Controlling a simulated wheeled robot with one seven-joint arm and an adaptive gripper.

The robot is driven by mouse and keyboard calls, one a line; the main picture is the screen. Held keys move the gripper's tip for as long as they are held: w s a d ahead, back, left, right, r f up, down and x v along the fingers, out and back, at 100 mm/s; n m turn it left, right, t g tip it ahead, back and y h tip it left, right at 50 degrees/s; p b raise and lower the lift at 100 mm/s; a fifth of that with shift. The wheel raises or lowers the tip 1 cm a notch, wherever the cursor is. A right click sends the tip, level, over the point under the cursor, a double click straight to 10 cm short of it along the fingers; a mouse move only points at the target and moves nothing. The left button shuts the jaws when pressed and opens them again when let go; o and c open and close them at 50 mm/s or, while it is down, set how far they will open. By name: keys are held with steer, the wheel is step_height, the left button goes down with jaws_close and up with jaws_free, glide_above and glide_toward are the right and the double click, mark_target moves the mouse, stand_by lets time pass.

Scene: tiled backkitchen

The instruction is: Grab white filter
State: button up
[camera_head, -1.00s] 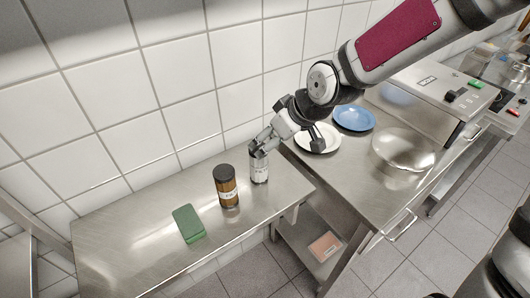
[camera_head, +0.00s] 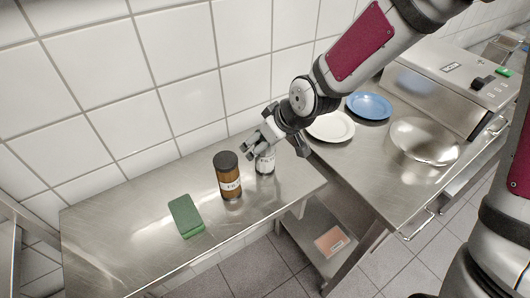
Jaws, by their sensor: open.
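The white filter looks to be the small white-labelled container (camera_head: 265,163) standing upright on the steel table, at the right of the dark-lidded jar. My gripper (camera_head: 258,146) is open at the top of this container, its fingers covering the upper part. I cannot tell whether a finger touches it. The lower part of the container and some dark lettering on its label show below the fingers.
A brown jar (camera_head: 229,177) with a dark lid stands just left of the white container. A green block (camera_head: 186,215) lies further left on the steel table (camera_head: 120,235). A white plate (camera_head: 333,127), a blue plate (camera_head: 370,105) and a metal bowl (camera_head: 425,142) sit on the right counter. Tiled wall behind.

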steer(key=shift+x, duration=1.05)
steer(key=shift+c, duration=0.3)
steer(key=c, duration=1.3)
steer(key=shift+r, duration=0.15)
